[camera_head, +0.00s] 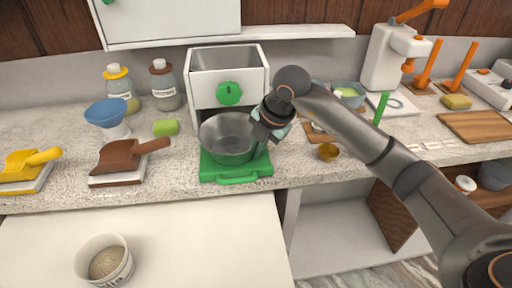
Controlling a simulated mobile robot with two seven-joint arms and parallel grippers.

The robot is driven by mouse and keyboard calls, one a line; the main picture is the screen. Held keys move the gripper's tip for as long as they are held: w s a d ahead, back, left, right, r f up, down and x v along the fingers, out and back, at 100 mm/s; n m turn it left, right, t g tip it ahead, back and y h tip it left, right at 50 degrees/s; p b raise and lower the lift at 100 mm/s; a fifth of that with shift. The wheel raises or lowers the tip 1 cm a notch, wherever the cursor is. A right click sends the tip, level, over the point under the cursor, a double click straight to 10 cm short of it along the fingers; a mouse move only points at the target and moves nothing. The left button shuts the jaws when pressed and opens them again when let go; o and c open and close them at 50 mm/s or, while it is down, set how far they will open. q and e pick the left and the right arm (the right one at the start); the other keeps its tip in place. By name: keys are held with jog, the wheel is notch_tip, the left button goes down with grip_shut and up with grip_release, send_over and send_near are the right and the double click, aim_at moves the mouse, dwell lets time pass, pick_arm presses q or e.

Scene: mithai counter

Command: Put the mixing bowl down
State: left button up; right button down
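The mixing bowl (224,145) is a grey metal bowl, upright and apparently empty. It appears over the green base (232,178) in front of the white dispenser; I cannot tell whether it rests on it or hangs just above. My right gripper (268,128) is at the bowl's right rim, pointing down, with its arm coming in from the right. Its fingertips are small and partly hidden, so I cannot tell whether they are closed on the rim. My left gripper is out of view.
The white dispenser (228,62) with a green knob stands close behind the bowl. A brown scoop (120,157) and blue funnel (106,112) are to the left. A white tub (103,262) of grainy contents stands lower left.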

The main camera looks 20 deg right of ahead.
jog(key=c, duration=1.1)
grip_release()
jog(key=shift+r, duration=0.1)
jog(key=v, duration=1.2)
